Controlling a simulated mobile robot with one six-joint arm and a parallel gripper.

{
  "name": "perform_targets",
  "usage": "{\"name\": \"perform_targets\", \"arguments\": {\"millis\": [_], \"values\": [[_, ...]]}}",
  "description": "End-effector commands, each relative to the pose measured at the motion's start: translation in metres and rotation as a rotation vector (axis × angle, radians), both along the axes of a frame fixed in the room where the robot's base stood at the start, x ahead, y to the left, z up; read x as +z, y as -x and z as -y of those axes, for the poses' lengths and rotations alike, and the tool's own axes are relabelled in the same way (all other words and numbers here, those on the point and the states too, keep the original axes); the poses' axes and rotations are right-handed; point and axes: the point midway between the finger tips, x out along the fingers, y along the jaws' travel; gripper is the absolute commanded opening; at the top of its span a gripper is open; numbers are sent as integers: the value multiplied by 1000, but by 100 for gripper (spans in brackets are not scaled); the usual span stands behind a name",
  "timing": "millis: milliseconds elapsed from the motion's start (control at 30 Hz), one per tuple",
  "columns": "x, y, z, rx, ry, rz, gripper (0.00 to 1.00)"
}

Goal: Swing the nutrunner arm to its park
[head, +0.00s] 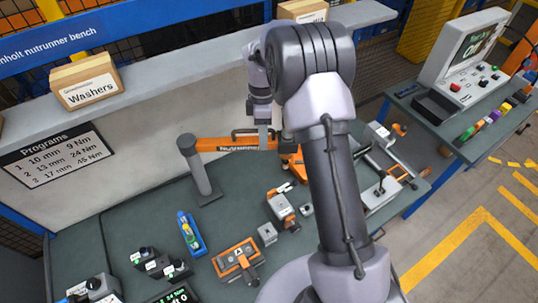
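The nutrunner arm (222,145) is an orange beam with lettering on its side. It reaches right from a grey post (203,172) on the bench. A dark handle bar runs along the beam's top. My gripper (263,133) points down at the beam, by the right end of the lettering. My arm's links hide part of the area, and the fingers are too small to tell whether they are open or closed on the handle. The beam's far end (291,158) is partly behind my arm. I cannot make out a park for it.
The green bench top (140,215) carries an orange-framed fixture (238,258), a blue tray (190,235), grey blocks (282,208) and dark knobbed units. A shelf above holds a Washers box (86,80). A side table with a control panel (475,85) stands right.

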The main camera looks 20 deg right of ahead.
Motion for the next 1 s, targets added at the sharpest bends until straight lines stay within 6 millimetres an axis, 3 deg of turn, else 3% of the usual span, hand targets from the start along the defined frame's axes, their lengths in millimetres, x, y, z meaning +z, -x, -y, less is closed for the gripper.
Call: {"name": "perform_targets", "arguments": {"millis": [133, 333, 1000], "values": [[1, 36, -2, -1, 0, 0, 36], [5, 64, -4, 0, 0, -1, 36], [6, 68, -5, 0, -1, -2, 36]]}}
